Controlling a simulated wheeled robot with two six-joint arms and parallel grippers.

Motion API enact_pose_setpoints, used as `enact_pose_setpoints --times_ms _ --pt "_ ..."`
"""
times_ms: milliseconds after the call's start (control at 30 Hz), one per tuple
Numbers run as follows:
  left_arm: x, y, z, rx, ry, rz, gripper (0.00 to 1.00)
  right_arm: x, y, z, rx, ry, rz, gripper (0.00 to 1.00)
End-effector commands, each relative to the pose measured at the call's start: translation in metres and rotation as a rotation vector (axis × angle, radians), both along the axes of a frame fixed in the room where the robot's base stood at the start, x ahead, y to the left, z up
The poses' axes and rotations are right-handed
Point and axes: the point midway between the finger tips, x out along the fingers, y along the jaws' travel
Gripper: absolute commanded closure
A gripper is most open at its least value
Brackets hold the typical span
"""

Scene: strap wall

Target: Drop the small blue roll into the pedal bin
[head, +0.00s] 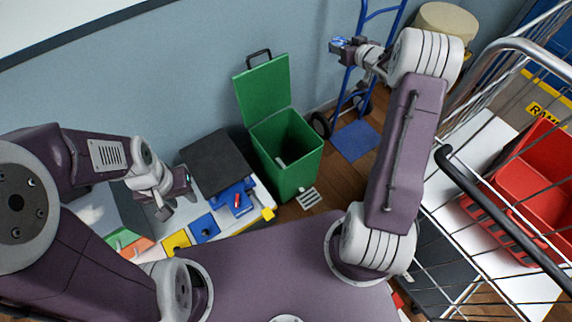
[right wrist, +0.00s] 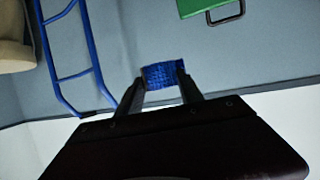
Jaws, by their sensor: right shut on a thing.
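The small blue roll (right wrist: 163,75) is held between the fingertips of my right gripper (right wrist: 160,84). In the head view my right gripper (head: 344,46) is up beside the blue hand truck, to the upper right of the bin. The green pedal bin (head: 292,172) stands on the floor by the wall with its lid (head: 263,92) up. A small pale thing shows inside the bin. In the right wrist view part of the lid (right wrist: 196,6) shows at the top edge. My left gripper (head: 178,198) is empty and looks open above the left table.
A blue hand truck (head: 353,75) stands near the wall. A wire trolley (head: 480,195) with a red crate (head: 525,175) is at the right. A table with a black box (head: 217,160) and coloured pieces (head: 203,227) is at the left, close to the bin.

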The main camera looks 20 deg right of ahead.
Motion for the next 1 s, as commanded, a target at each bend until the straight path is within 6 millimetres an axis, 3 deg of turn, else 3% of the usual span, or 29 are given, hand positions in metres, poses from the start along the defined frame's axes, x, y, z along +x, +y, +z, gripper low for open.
enact_pose_setpoints --times_ms 33,300,400,500,600,700,1000 --pt "0.000 0.000 -0.054 0.000 0.000 0.000 0.64 0.004 0.015 -0.058 0.001 0.001 0.023 0.95" --pt "0.000 0.000 -0.191 0.000 0.000 0.000 0.64 0.020 0.088 -0.213 -0.001 0.002 0.133 0.95" --pt "0.000 0.000 -0.237 0.000 0.000 0.000 0.64 0.023 0.114 -0.266 -0.003 0.002 0.171 0.95" --pt "0.000 0.000 -0.272 0.000 0.000 0.000 0.64 0.025 0.136 -0.307 -0.004 0.001 0.203 0.95" --pt "0.000 0.000 -0.295 0.000 0.000 0.000 0.64 0.026 0.151 -0.333 -0.006 0.001 0.225 0.95" --pt "0.000 0.000 -0.305 0.000 -0.001 0.000 0.64 0.027 0.160 -0.346 -0.007 0.002 0.239 0.95" --pt "0.000 0.000 -0.308 0.000 -0.001 0.000 0.64 0.027 0.164 -0.349 -0.007 0.002 0.244 0.95"
